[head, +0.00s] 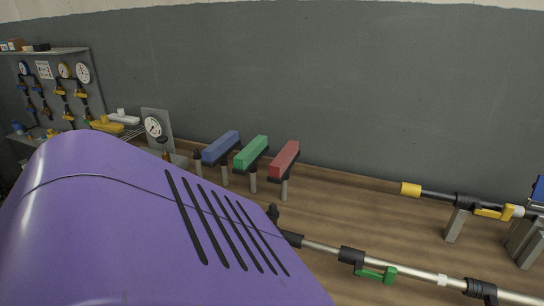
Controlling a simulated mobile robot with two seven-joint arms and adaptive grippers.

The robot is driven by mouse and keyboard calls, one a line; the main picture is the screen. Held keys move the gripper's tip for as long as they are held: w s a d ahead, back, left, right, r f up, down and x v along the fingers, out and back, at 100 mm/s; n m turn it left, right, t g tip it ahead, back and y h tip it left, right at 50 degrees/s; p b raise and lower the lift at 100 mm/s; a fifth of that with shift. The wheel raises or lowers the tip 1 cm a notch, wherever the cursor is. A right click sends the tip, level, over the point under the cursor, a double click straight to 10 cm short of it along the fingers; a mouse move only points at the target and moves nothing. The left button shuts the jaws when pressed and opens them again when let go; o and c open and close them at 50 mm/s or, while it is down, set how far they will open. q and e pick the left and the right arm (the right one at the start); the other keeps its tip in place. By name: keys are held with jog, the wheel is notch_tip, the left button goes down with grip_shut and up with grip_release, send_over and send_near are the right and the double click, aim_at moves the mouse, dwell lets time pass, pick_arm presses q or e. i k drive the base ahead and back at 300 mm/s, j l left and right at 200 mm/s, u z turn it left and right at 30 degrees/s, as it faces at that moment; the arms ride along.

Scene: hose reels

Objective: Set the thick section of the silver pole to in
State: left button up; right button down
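The silver pole (415,272) lies at the lower right, running from beside the purple casing down to the right edge. It has black collars along it and a green lever (378,274) near its middle. Its left end has a black part (291,239) next to the casing, which may hide more of it. The right end runs out of the picture. I cannot tell which length is the thick section or how far it is slid in. Neither of my grippers shows.
A large purple casing (120,220) with black slots fills the lower left. Blue, green and red blocks (284,159) stand on posts behind it. A black pole with a yellow end (410,189) rests on a grey stand (455,224). Bare wooden bench (345,215) lies between.

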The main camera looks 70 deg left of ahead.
aim_at(357, 257)
jog(key=u, duration=0.4)
jog(key=k+j+u, duration=0.1)
jog(key=u, duration=0.25)
jog(key=j+u, duration=0.1)
jog(key=u, duration=0.3)
jog(key=k+j+u, duration=0.1)
jog(key=u, duration=0.3)
